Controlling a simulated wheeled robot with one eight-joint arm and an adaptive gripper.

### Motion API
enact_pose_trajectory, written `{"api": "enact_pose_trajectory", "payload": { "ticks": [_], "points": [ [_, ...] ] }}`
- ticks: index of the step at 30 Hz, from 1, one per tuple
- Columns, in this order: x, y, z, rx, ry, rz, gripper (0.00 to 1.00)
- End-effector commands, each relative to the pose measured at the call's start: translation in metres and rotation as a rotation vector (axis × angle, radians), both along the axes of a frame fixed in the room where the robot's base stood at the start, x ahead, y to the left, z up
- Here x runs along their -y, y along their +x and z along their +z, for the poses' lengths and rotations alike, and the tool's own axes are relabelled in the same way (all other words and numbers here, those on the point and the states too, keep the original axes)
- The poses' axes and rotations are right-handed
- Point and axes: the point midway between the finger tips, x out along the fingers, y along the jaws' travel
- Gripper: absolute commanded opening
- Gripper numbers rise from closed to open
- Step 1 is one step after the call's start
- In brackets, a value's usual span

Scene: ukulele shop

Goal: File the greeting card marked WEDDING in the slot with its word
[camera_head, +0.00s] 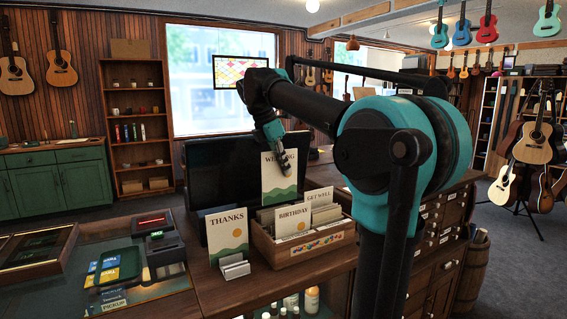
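The cream WEDDING card (275,182), with a green hill at its bottom, is upright in the head view. My gripper (285,165) is at its upper right and looks shut on it; the gripper covers the end of its word. The card's lower edge is at the back left of the wooden card box (318,244); I cannot tell whether it is inside or just above. The box has a BIRTHDAY card or divider (292,220) in front and a GET WELL one (319,196) behind to the right. No slot label reading WEDDING shows clearly.
A THANKS card (227,232) stands in a small holder (235,268) left of the box. A dark monitor (213,172) stands behind the card. A card terminal (162,250) and a dark tray (118,268) are on the counter's left.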

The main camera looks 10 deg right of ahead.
Motion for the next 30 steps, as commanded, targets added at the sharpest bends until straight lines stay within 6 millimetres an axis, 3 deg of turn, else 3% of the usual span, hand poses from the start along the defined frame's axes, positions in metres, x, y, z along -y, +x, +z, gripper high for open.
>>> {"api": "enact_pose_trajectory", "payload": {
  "ticks": [30],
  "points": [
    [0.000,0.000,-0.056,0.000,0.000,0.000,0.00]
  ]
}}
